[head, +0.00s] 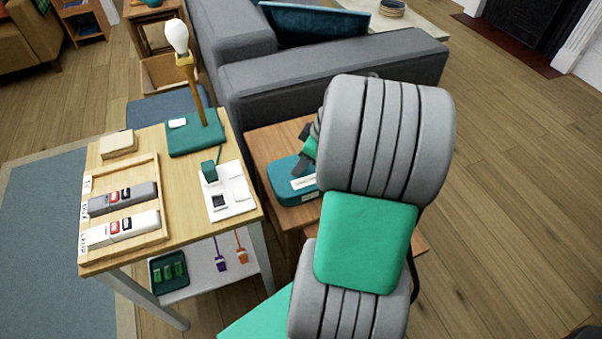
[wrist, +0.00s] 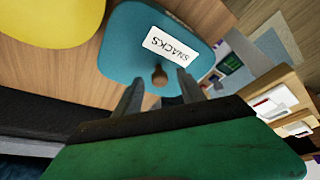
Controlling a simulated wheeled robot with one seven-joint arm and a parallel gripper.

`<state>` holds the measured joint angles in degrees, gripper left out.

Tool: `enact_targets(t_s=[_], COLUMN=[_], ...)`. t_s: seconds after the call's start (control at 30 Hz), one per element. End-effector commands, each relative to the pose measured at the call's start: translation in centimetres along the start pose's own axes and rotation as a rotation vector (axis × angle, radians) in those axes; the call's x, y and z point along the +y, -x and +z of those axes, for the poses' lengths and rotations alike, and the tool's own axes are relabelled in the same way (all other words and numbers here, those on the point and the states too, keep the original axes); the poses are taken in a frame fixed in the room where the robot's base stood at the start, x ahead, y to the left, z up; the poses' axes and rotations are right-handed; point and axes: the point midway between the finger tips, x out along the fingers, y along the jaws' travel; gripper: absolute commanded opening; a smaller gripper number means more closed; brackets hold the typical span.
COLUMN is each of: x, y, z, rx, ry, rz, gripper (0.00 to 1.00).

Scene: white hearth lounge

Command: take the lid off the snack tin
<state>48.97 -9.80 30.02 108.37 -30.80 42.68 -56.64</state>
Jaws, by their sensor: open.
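The teal snack tin (head: 283,193) stands on a small wooden side table, partly hidden behind my arm in the head view. In the wrist view its teal lid (wrist: 125,48) has rounded corners, a white SNACKS label and a small brown knob (wrist: 159,76). The lid appears to be on the tin. My gripper (wrist: 160,88) is open, with one finger on each side of the knob in the wrist view. I cannot tell whether either finger touches it. In the head view my gripper (head: 308,150) is mostly hidden by my arm, above the tin.
A yellow object (wrist: 52,18) is beside the tin in the wrist view. The desk (head: 185,222) at left holds a lamp (head: 187,70), a tray with two remotes and a white switch panel (head: 233,206). A grey sofa (head: 280,85) stands behind the side table (head: 262,137).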

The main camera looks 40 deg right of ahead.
Motion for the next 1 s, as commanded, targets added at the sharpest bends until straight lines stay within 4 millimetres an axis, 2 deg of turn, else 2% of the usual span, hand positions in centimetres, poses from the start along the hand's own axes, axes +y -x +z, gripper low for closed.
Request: enact_targets(t_s=[0.07, 0.63, 1.0], x=[0.00, -0.03, -0.03], y=[0.07, 0.08, 0.08], z=[-0.01, -0.01, -0.01], rx=[0.000, -0.001, -0.001], ry=[0.000, -0.001, -0.001], rz=[0.000, 0.000, -0.001], gripper=[0.46, 0.00, 0.00])
